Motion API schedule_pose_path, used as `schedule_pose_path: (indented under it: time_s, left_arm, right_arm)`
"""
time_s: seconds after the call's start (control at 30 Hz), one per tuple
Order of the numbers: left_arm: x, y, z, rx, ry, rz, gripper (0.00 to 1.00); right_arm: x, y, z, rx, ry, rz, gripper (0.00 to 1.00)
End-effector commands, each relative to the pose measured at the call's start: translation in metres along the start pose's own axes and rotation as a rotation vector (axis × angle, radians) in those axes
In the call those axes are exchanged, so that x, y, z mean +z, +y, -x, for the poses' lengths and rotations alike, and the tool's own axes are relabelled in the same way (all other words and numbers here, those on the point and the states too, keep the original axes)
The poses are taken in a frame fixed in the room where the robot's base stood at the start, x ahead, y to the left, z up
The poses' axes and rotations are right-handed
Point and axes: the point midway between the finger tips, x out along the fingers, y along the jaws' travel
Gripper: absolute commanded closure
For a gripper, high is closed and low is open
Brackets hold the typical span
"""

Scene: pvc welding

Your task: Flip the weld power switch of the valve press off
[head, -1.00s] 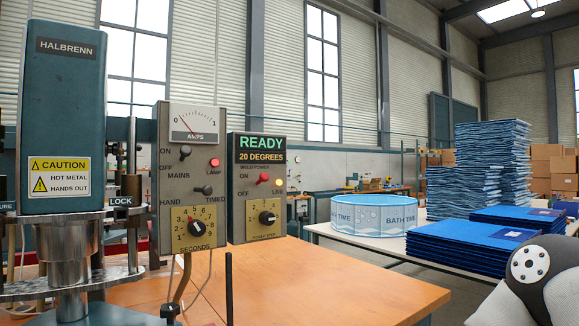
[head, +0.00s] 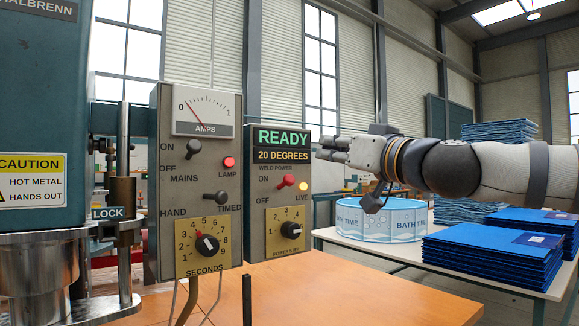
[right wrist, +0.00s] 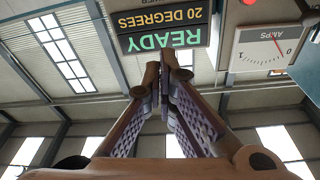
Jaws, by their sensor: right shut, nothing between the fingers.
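The weld power switch (head: 286,181) is a red toggle on the right-hand grey panel of the valve press, under the WELD POWER label. The lamp beside it, marked LIVE, (head: 303,186) glows yellow. The display above (head: 282,146) reads READY and 20 DEGREES. My right gripper (head: 322,148) is shut and empty, level with the display and just right of the panel, above the switch's height. In the right wrist view the closed fingers (right wrist: 165,75) point toward the upside-down display; the switch is not visible there. My left gripper is not in view.
The left grey panel has a dark MAINS toggle (head: 194,148), a red lit lamp (head: 229,162), a timer toggle (head: 221,197) and a SECONDS dial (head: 207,244). A POWER STEP dial (head: 291,229) is under the switch. The orange bench (head: 370,300) is clear in front.

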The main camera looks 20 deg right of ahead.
Motion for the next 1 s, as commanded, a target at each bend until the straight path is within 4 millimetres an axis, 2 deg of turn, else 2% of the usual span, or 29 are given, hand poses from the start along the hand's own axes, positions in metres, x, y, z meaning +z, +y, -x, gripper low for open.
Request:
schedule_pose_path:
  time_s: [0.23, 0.33, 0.53, 0.77, 0.83, 1.0]
  left_arm:
    - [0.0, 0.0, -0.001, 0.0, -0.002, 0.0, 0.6]
    - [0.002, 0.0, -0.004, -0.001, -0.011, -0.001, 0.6]
    - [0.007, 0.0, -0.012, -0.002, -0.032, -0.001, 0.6]
    - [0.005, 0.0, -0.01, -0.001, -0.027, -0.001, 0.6]
    - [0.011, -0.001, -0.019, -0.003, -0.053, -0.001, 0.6]
    - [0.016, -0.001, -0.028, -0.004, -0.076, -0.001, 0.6]
  right_arm:
    - [0.003, 0.0, -0.003, 0.001, -0.005, 0.0, 1.0]
    - [0.006, 0.001, -0.014, 0.002, -0.009, 0.0, 1.0]
    - [0.009, 0.001, -0.057, 0.002, -0.011, -0.002, 1.0]
    - [0.004, -0.002, -0.105, -0.001, -0.005, -0.001, 1.0]
    - [0.026, 0.002, -0.098, -0.001, -0.015, -0.008, 1.0]
    - [0.042, 0.002, -0.091, 0.0, -0.012, -0.004, 1.0]
